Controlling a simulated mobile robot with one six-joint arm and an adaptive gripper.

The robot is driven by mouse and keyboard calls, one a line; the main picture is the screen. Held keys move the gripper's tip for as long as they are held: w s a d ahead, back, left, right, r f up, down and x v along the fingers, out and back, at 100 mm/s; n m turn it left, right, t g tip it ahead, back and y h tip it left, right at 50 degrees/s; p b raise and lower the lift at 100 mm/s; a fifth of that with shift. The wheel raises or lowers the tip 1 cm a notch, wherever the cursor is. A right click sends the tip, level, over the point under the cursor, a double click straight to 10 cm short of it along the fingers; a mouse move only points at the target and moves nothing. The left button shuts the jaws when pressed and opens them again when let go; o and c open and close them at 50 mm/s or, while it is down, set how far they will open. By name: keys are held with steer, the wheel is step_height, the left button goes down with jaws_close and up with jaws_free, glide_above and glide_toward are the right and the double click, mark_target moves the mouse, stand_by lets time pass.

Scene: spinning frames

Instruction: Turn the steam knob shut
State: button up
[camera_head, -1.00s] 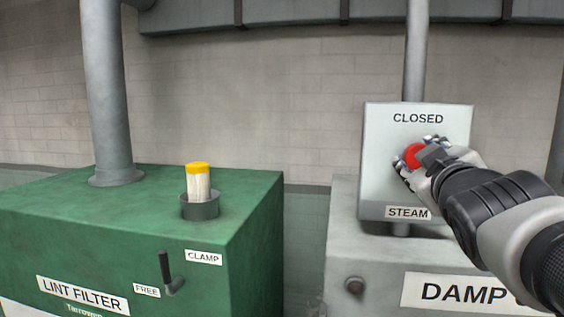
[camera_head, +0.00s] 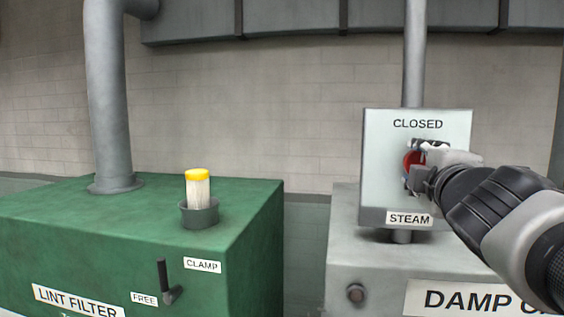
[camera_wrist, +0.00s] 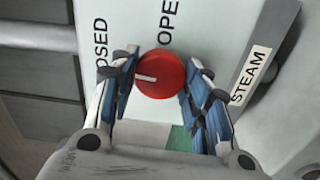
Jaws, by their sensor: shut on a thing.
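The steam knob (camera_head: 411,160) is red and round, on a pale upright panel (camera_head: 380,165) marked CLOSED above and STEAM below. In the wrist view the knob (camera_wrist: 165,72) shows a white mark pointing left, toward the side with the partly hidden CLOSED label (camera_wrist: 101,45). The OPEN label (camera_wrist: 169,22) lies above the knob there. My gripper (camera_head: 414,168) reaches in from the right and is shut on the knob. In the wrist view its two fingers (camera_wrist: 162,78) stand on the knob's left and right sides.
A grey DAMP cabinet (camera_head: 345,260) stands under the panel. At left is a green lint filter box (camera_head: 95,225) with a yellow-topped white cylinder (camera_head: 198,188), a clamp lever (camera_head: 164,280) and a grey pipe (camera_head: 110,130). A gap separates the two boxes.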

steer(key=shift+n, duration=0.5)
steer(key=o, duration=1.1)
